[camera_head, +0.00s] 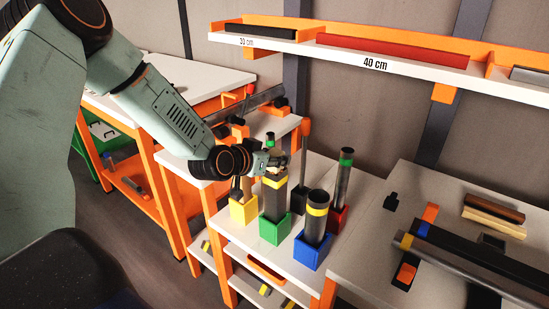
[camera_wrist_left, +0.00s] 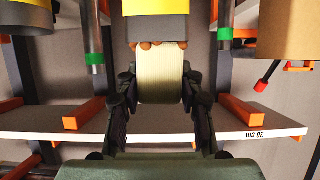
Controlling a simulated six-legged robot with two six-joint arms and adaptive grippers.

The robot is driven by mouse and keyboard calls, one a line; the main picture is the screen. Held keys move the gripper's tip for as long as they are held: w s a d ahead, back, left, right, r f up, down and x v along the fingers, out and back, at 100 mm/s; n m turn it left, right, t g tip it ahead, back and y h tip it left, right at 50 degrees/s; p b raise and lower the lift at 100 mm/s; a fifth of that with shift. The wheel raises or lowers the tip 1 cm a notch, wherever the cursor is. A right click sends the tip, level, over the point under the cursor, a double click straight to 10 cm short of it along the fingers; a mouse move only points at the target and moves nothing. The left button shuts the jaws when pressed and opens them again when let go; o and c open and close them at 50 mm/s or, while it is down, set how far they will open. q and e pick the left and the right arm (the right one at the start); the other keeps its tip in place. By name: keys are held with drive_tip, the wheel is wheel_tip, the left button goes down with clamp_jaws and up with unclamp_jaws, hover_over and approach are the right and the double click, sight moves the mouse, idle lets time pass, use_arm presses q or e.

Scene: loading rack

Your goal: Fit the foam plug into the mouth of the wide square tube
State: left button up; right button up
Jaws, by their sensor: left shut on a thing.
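My left gripper (camera_head: 274,161) is over the tube with a yellow band (camera_head: 275,184) that stands upright in a green block. In the left wrist view the gripper (camera_wrist_left: 160,88) is shut on the pale cream foam plug (camera_wrist_left: 161,75). The plug's far end, with several orange-brown knobs (camera_wrist_left: 147,45), meets the edge of the grey tube (camera_wrist_left: 158,27) under its yellow band. I cannot tell whether the end is inside the mouth or only in front of it. The gripper mostly hides the plug in the head view. My right gripper is not in view.
A round tube in a blue block (camera_head: 310,251) stands close at the right. A green-banded tube (camera_head: 343,172) stands in a red block behind it. A shelf (camera_head: 360,63) runs along the wall.

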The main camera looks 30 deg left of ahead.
use_arm(q)
drive_tip(key=shift+s+d+f, duration=0.15)
drive_tip(key=shift+s+f, duration=0.05)
drive_tip(key=shift+f, duration=0.25)
drive_tip(key=shift+s+d+f, duration=0.15)
drive_tip(key=shift+f, duration=0.3)
drive_tip(key=shift+c, duration=0.3)
drive_tip(key=shift+w+a+f, duration=0.1)
drive_tip(key=shift+a+f, duration=0.15)
drive_tip(key=shift+c, duration=0.3)
drive_tip(key=o, duration=0.8)
drive_tip(key=shift+d+r, duration=0.15)
drive_tip(key=o, duration=0.4)
wheel_tip(320, 180, up, 10)
drive_tip(key=shift+r, duration=0.15)
drive_tip(key=shift+w, duration=0.1)
